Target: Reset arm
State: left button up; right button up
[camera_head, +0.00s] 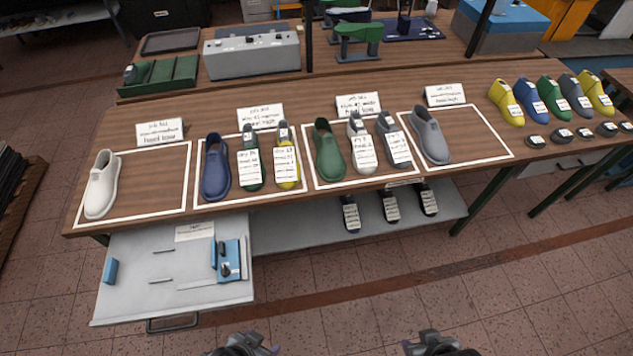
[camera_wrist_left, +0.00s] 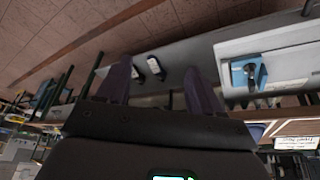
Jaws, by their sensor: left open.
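My left gripper (camera_head: 250,344) is at the bottom edge of the head view, low in front of the bench and apart from everything on it. In the left wrist view its two dark fingers (camera_wrist_left: 160,84) stand wide apart with nothing between them. My right gripper (camera_head: 432,345) is at the bottom edge, right of the left one; most of it is cut off and its jaw opening does not show clearly. On the wooden bench (camera_head: 150,116), white-outlined areas hold a white shoe (camera_head: 102,185), a blue shoe (camera_head: 215,168), a green shoe (camera_head: 328,150), a grey shoe (camera_head: 430,136) and labelled lasts.
An open grey drawer (camera_head: 130,300) with blue fixtures (camera_head: 230,262) juts out at the left front. A lower shelf (camera_head: 300,232) holds 3 lasts (camera_head: 390,206). More coloured lasts (camera_head: 553,100) stand at the right. The tiled floor before the bench is clear.

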pick_arm(q)
jog(key=a+r+n+y+p, duration=0.2)
jog(key=a+r+n, duration=0.1)
jog(key=a+r, duration=0.6)
notch_tip(320, 180, up, 15)
jog(key=d+p, duration=0.1)
jog(key=p, duration=1.2)
jog(key=shift+f, duration=0.2)
